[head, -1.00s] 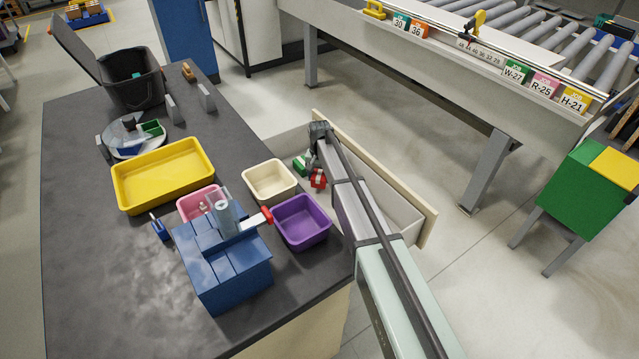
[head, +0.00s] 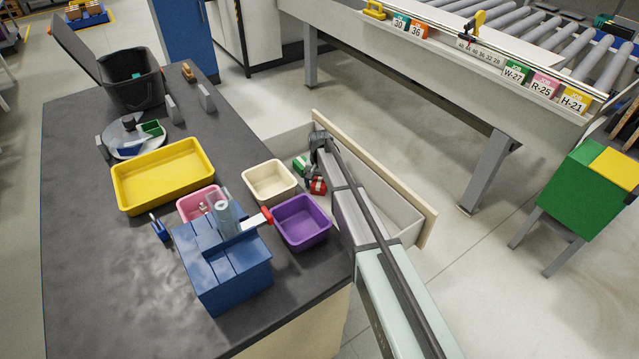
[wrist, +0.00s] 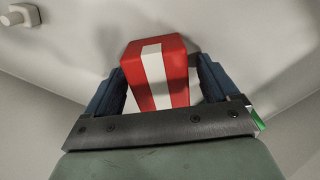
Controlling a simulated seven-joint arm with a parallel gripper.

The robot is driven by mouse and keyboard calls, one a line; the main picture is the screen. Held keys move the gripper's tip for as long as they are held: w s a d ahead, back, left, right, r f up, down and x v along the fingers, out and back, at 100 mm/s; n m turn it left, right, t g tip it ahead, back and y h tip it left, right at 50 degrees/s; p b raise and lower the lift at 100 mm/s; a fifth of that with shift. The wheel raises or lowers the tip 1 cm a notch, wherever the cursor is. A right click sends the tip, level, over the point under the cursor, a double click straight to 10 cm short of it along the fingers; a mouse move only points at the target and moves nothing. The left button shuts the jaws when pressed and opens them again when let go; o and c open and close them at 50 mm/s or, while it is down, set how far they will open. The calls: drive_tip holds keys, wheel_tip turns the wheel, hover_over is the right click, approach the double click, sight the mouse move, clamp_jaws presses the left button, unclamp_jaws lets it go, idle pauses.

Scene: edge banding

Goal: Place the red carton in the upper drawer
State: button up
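The red carton (wrist: 157,75), with a white stripe, is between the two blue fingers of my gripper (wrist: 160,72) in the wrist view. In the head view the red carton (head: 317,186) shows beside my gripper, inside the open upper drawer (head: 425,226). My arm reaches over the drawer and hides part of its inside. I cannot tell whether the carton touches the drawer floor.
A green-and-white item (head: 300,166) lies in the drawer, left of the carton. On the bench, a cream bin (head: 270,182) and a purple bin (head: 302,222) stand close to the drawer. A blue box (head: 225,268) and a yellow tray (head: 162,180) are further left.

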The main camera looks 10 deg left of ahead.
sight(320, 181)
wheel_tip(320, 181, up, 12)
drive_tip(key=shift+r, duration=0.15)
idle(0.7)
